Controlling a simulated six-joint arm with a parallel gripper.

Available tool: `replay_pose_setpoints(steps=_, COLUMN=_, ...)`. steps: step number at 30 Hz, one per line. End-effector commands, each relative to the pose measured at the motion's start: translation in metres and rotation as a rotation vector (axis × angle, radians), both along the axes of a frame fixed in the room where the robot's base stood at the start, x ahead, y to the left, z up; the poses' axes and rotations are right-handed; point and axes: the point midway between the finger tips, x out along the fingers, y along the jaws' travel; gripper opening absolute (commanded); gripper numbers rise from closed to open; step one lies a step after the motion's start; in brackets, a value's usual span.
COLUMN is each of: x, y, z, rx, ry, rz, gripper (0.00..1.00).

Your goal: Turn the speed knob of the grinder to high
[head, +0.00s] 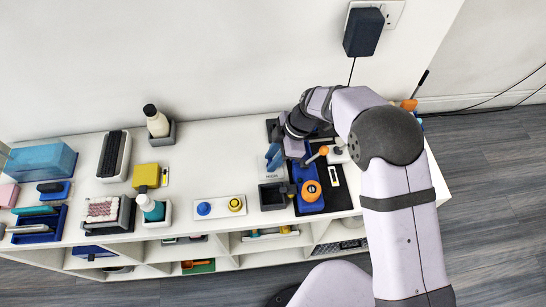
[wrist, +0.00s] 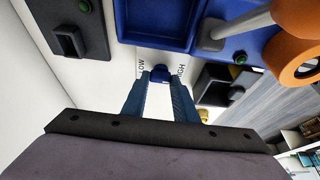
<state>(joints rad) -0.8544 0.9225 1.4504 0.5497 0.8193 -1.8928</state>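In the wrist view, the grinder's speed knob (wrist: 160,73) is a small dark blue knob on a white panel (wrist: 138,57). The panel reads LOW on the left and HIGH on the right. My gripper (wrist: 160,84) has its two blue fingers on either side of the knob. The fingertips are very close to the knob's sides; I cannot tell whether they press on it. The direction the knob points is unclear. In the head view my gripper (head: 274,157) reaches down at the left of the dark mat, and the knob cannot be made out there.
In the wrist view, a blue tray (wrist: 158,20) lies just beyond the knob. A blue base with a green button and an orange ring (wrist: 292,58) are at the right, and a dark slotted box (wrist: 70,40) is at the left. Left of my gripper, the white tabletop (head: 225,165) is partly clear.

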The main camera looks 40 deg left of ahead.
Motion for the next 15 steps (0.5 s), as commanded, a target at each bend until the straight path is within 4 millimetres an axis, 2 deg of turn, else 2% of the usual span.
replay_pose_setpoints(steps=1, x=0.0000, y=-0.0001, z=0.0001, rx=0.000, ry=0.000, rz=0.000, gripper=0.12)
replay_pose_setpoints(steps=2, x=0.0001, y=-0.0001, z=0.0001, rx=0.000, ry=0.000, rz=0.000, gripper=0.05)
replay_pose_setpoints(steps=3, x=0.0000, y=-0.0002, z=0.0001, rx=0.000, ry=0.000, rz=0.000, gripper=0.04)
replay_pose_setpoints(steps=15, x=-0.0003, y=-0.0006, z=-0.0015, rx=-0.001, ry=-0.001, rz=-0.061, gripper=0.04)
